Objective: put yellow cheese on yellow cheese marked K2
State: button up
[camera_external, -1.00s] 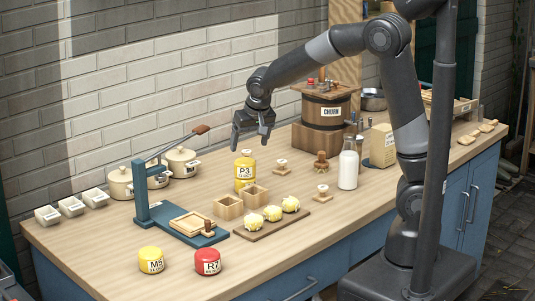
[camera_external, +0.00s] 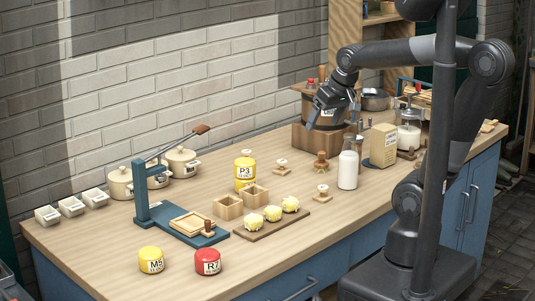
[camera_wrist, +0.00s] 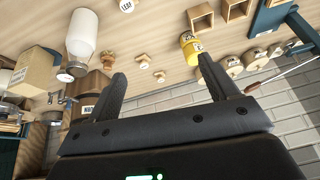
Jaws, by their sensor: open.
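A tall yellow piece marked P3 (camera_external: 245,172) stands at mid-table behind two small wooden boxes. A second, unreadable label shows low on it, and I cannot tell whether it is two stacked cheeses. It also shows in the wrist view (camera_wrist: 190,46), beyond the right fingertip and apart from it. A yellow cheese marked M5 (camera_external: 151,260) sits at the front left, next to a red cheese marked R7 (camera_external: 207,262). I can read no K2 mark.
A blue press (camera_external: 170,210) with a raised lever stands left of centre. The front edge is fairly clear.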

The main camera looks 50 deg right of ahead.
jog(key=s+f+n, duration=0.1)
jog(key=s, duration=0.6)
jog(key=shift+s+d+t, duration=0.3)
jog(key=shift+s+d, duration=0.05)
jog(key=shift+d, duration=0.1)
